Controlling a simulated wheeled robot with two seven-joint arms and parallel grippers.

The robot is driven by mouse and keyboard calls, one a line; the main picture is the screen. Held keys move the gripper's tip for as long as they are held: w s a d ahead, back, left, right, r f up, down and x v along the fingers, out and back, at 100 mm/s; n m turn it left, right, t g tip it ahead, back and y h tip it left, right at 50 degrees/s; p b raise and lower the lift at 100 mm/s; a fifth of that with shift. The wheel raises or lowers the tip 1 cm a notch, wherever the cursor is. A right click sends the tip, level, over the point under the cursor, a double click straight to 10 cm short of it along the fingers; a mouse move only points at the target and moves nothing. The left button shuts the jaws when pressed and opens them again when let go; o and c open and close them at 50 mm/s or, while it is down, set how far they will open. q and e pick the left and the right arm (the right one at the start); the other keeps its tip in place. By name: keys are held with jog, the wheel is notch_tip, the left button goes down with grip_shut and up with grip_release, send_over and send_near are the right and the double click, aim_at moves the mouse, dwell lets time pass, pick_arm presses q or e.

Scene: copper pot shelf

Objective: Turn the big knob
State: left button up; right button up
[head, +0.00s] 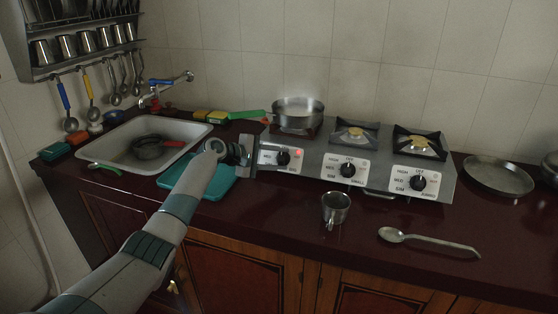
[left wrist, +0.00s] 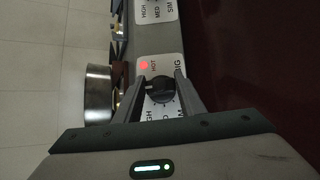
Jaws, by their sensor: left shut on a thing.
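The big knob (head: 283,158) is the black leftmost knob on the stove front. Its white label reads "BIG" in the left wrist view, and a red light glows beside it. My left gripper (head: 256,155) reaches the stove front at this knob. In the left wrist view its two fingers stand on either side of the knob (left wrist: 160,90), shut on it. The knob's pointer direction is hard to make out. My right gripper is in neither view.
A pot (head: 298,112) stands on the left burner, above the knob. Two more knobs (head: 348,170) are to the right. A metal cup (head: 335,208) and a spoon (head: 430,242) lie on the counter. A sink (head: 120,128) is left.

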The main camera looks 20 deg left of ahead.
pick_arm(q)
jog(key=shift+f+m+g, duration=0.15)
jog(key=shift+m+g, duration=0.15)
jog(key=shift+m, duration=0.1)
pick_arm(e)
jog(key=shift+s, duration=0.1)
pick_arm(q)
jog(key=o, duration=1)
jog(key=shift+d, duration=0.1)
jog(key=shift+o, duration=0.2)
jog(key=shift+v, duration=1)
jog(key=b+v, duration=0.2)
jog(key=v, duration=1.3)
jog(key=shift+s+r, duration=0.15)
jog(key=shift+r, duration=0.1)
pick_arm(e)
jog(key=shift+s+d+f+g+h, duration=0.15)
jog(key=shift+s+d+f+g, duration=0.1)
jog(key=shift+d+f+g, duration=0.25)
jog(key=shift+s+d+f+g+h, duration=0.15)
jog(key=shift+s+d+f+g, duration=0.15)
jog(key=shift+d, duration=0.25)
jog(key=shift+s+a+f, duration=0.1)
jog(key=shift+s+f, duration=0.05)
